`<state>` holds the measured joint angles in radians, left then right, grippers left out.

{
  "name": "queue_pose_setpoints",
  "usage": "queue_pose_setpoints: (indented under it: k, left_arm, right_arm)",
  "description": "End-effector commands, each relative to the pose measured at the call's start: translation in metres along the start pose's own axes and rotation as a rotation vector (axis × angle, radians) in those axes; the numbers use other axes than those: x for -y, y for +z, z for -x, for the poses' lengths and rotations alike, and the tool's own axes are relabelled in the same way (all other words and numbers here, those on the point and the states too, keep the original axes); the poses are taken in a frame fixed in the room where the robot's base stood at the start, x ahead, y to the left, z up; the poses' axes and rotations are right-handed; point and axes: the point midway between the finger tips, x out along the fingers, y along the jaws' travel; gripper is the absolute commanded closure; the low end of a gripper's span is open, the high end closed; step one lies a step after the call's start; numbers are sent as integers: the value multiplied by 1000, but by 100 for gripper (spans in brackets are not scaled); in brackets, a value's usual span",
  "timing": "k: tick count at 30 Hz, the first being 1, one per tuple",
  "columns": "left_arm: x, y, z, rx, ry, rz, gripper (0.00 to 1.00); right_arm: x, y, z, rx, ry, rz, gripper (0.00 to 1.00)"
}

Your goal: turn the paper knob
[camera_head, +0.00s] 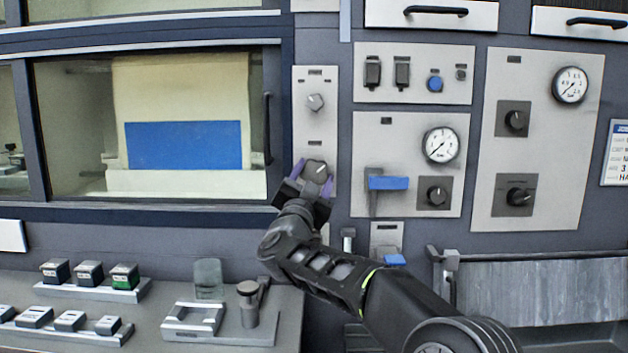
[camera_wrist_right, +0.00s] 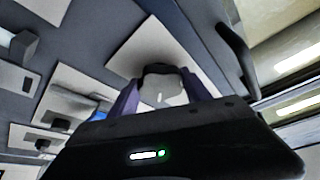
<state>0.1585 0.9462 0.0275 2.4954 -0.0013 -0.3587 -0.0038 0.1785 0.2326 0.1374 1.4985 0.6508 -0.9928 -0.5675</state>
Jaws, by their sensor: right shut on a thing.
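The knob (camera_head: 315,170) is a dark round knob with a pale pointer face, low on a narrow light panel (camera_head: 315,122) right of the window. My right gripper (camera_head: 314,179) is shut on this knob, with one purple finger on each side of it. In the right wrist view the knob (camera_wrist_right: 163,88) sits between the two purple fingers. I cannot read a label that tells which one is the paper knob. My left gripper is not in view.
Right of the gripper is a panel with a blue lever (camera_head: 388,183), a gauge (camera_head: 440,145) and a black knob (camera_head: 437,193). A window handle (camera_head: 267,128) stands close on the left. Below is a shelf with a glass (camera_head: 208,279) and small blocks.

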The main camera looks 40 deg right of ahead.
Motion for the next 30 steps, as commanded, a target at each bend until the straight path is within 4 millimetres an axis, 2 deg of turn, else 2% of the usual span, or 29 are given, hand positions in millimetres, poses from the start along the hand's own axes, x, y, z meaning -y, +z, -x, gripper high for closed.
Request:
queue_pose_setpoints:
  k: [6, 15, 30]
  left_arm:
    - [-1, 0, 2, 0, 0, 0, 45]
    - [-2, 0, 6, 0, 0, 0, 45]
    - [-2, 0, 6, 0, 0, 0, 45]
  right_arm:
    - [2, 0, 0, 1, 71, -173, 85]
    - [2, 0, 0, 1, 133, -322, 85]
    - [2, -1, 0, 0, 149, -360, 85]
